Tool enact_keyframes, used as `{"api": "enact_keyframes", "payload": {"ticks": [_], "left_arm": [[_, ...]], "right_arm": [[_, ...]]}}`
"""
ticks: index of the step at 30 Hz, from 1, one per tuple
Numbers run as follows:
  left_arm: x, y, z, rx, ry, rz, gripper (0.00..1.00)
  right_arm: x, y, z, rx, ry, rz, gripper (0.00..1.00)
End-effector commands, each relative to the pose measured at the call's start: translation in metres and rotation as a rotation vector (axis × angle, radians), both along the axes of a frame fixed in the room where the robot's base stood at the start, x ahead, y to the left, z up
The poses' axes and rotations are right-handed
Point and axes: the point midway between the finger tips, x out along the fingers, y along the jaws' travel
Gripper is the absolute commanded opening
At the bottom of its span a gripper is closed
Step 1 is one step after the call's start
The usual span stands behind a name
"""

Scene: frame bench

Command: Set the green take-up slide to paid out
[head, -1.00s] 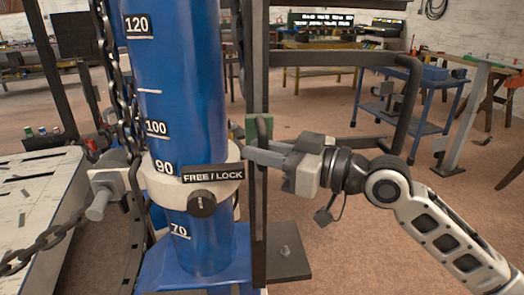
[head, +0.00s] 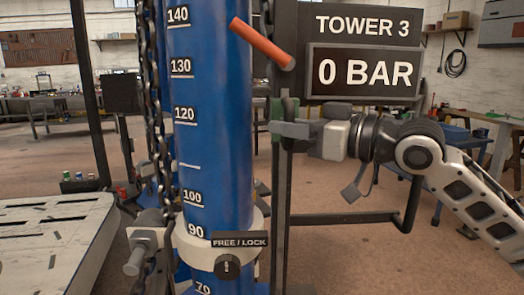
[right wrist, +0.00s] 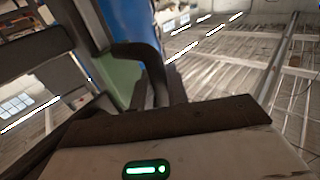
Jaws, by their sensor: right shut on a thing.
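The green take-up slide (head: 275,110) sits on the dark upright post to the right of the blue tower column, about level with the 120 mark. It has a dark loop handle (head: 289,108). My right gripper (head: 280,129) comes in from the right and is shut on this handle. In the right wrist view the green slide (right wrist: 121,78) and the dark handle (right wrist: 138,50) show just ahead of the gripper; the fingertips partly hide them. My left gripper is not in view.
The blue column (head: 215,150) carries white height marks and a FREE / LOCK knob (head: 227,266). An orange lever (head: 262,43) sticks out above the slide. The TOWER 3 display (head: 365,70) reads 0 BAR. A chain (head: 158,110) hangs left of the column.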

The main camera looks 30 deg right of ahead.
Motion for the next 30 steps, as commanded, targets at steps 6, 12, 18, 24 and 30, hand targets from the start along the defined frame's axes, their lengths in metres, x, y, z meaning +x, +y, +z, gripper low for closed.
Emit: {"api": "enact_keyframes", "payload": {"ticks": [6, 12, 18, 24, 30], "left_arm": [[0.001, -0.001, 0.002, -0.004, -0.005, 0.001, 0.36], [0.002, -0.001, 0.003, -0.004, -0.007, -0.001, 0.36], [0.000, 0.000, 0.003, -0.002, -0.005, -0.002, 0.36], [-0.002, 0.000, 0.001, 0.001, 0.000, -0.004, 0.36], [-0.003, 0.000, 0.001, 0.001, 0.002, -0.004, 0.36]], "right_arm": [[-0.006, -0.010, 0.010, -0.001, 0.000, -0.022, 0.00], [-0.006, -0.011, 0.013, 0.000, -0.004, -0.024, 0.00], [-0.006, -0.011, 0.015, 0.001, -0.008, -0.024, 0.30], [-0.006, -0.010, 0.012, 0.000, -0.002, -0.023, 0.35], [-0.005, -0.010, 0.011, 0.000, 0.001, -0.022, 0.35]]}}
